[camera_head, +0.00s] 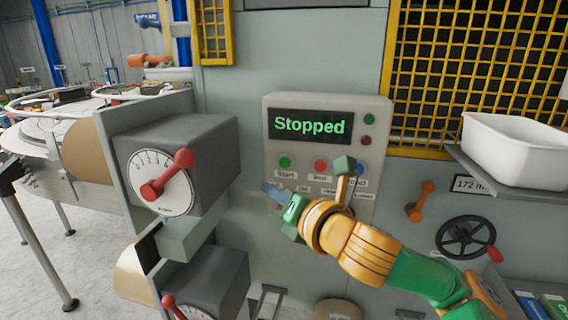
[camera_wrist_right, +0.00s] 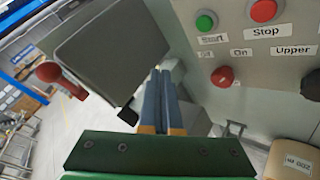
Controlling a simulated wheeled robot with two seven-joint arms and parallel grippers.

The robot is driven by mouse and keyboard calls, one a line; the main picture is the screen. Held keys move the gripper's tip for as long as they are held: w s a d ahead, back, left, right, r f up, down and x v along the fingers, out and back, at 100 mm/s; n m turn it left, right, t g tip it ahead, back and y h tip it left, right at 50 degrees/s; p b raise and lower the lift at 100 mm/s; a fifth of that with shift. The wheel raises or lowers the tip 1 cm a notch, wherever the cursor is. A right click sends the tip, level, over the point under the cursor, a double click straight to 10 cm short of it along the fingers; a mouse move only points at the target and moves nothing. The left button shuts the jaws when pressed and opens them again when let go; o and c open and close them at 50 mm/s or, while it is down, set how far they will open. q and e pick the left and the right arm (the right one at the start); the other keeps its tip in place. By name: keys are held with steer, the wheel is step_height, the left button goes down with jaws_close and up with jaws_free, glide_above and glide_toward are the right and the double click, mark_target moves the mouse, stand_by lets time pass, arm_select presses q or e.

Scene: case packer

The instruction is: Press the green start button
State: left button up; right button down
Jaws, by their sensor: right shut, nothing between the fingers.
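The green start button (camera_head: 285,162) is on the upper left of the control panel's button area, above a "Start" label. It also shows in the right wrist view (camera_wrist_right: 205,22), up and right of the fingertips. My right gripper (camera_head: 268,188) is in front of the panel's lower left edge, below the button and apart from it in the picture. Its blue fingers (camera_wrist_right: 163,80) are closed together with nothing between them. The panel's screen (camera_head: 310,126) reads "Stopped" in green letters. My left gripper is not in view.
The red stop button (camera_head: 320,166) is right of the start button. A grey box with a red-handled dial (camera_head: 160,182) juts out left of the panel. A white bin (camera_head: 515,148) sits on a shelf at right, above a black handwheel (camera_head: 466,237).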

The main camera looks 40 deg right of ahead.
mark_target(286, 168)
steer(key=shift+w+d, duration=1.45)
steer(key=shift+d, duration=0.25)
steer(key=shift+w+d, duration=1.45)
steer(key=shift+d, duration=0.25)
steer(key=shift+w+d+p, duration=0.3)
steer(key=shift+d+p, duration=0.05)
